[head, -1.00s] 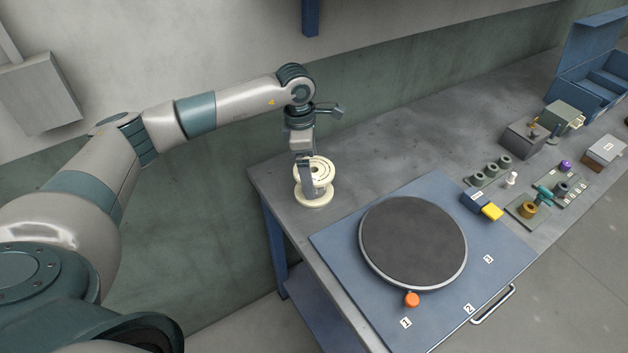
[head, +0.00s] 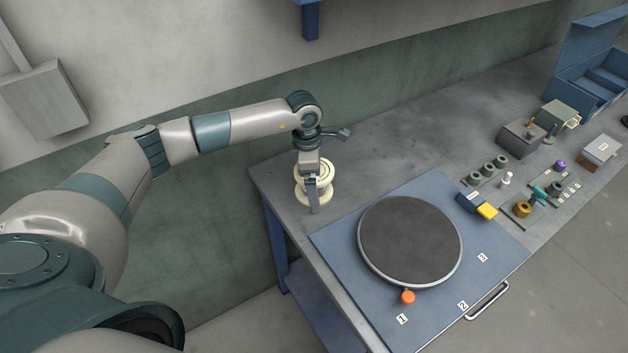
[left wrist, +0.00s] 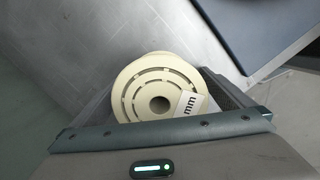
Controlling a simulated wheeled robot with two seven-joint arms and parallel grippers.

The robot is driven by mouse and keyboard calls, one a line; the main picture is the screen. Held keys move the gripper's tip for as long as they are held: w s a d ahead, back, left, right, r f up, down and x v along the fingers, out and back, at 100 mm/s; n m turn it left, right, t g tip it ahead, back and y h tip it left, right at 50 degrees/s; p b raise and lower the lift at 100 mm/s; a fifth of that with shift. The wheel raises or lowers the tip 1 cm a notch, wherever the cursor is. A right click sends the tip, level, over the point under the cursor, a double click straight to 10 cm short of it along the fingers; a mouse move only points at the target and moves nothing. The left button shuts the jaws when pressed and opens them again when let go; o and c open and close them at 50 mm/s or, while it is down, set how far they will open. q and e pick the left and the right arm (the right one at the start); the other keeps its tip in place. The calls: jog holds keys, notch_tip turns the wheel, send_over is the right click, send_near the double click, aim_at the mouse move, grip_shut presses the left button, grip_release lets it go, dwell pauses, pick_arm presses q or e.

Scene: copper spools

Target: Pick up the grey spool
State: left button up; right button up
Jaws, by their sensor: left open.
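A large cream spool (head: 328,188) stands upright at the left end of the bench; it looks cream, not grey. In the left wrist view the spool (left wrist: 150,75) shows its slotted top flange, a dark centre hole and a white label marked "mm". My left gripper (head: 314,203) points down at the spool, and one finger hides part of it in the head view. In the left wrist view its open jaws lie on either side of the spool; I cannot tell whether they touch it. My right gripper is out of view.
A blue board (head: 345,242) with a dark round turntable (head: 410,240) and an orange knob (head: 408,297) lies right of the spool. Several small grey cylinders (head: 487,170), a yellow-and-blue block (head: 476,205) and an open blue box (head: 590,75) stand farther right. Bench behind the turntable is clear.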

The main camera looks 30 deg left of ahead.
pick_arm(q)
jog(key=c, duration=1.4)
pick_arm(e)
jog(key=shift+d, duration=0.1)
pick_arm(q)
jog(key=shift+o, duration=0.2)
jog(key=shift+r, duration=0.2)
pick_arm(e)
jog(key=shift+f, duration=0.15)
